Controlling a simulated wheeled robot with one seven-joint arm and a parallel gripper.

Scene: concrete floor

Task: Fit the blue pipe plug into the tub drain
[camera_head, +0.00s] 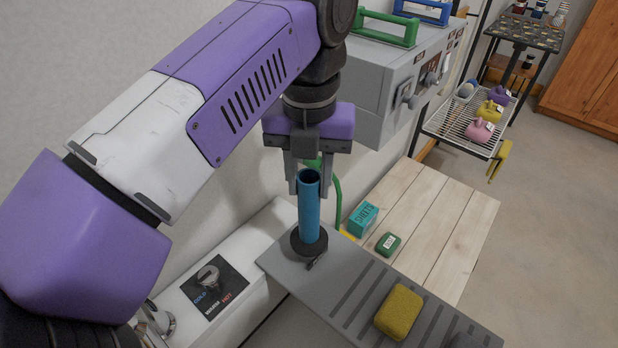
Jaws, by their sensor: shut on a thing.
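The blue pipe plug (309,212) is an upright blue tube with a wide black foot. My gripper (309,184) points down and is shut on the upper part of the tube. The black foot shows over the left end of a grey slatted board (345,290); I cannot tell whether it touches the board. A white tub edge (262,232) shows to the left of the board. The tub drain cannot be made out in this view.
A yellow sponge (398,311) lies on the board. A teal box (363,219) and a green bar (388,244) lie on the wooden slats (450,215). A tap panel (205,287) is at left. A grey cabinet (385,85) and a wire rack (465,120) stand behind.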

